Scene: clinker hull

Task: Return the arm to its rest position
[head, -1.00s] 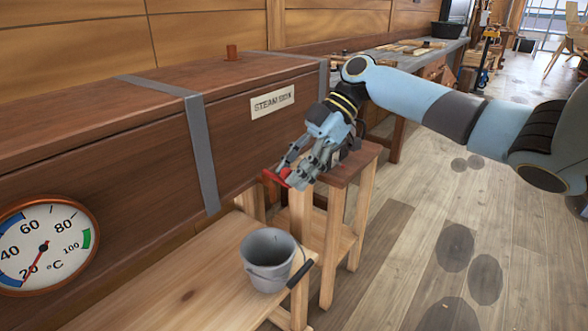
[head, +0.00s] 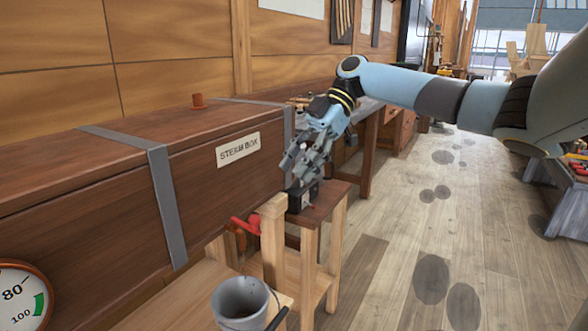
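My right gripper (head: 299,172) hangs at the end of my blue-grey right arm (head: 400,90), which reaches in from the right. Its fingers point down and look spread, with nothing seen between them. It is above and to the right of a red valve handle (head: 246,224), apart from it. Behind the fingertips is a small dark block (head: 300,201) on a wooden stand; the fingers partly cover it, and I cannot tell whether they touch. My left gripper is not in view.
The long steam box (head: 225,185) with metal straps stands at the left. A grey bucket (head: 240,298) is at the bottom, beside a wooden post (head: 273,240). A dial gauge (head: 20,295) is at lower left. Open floor (head: 400,250) lies to the right.

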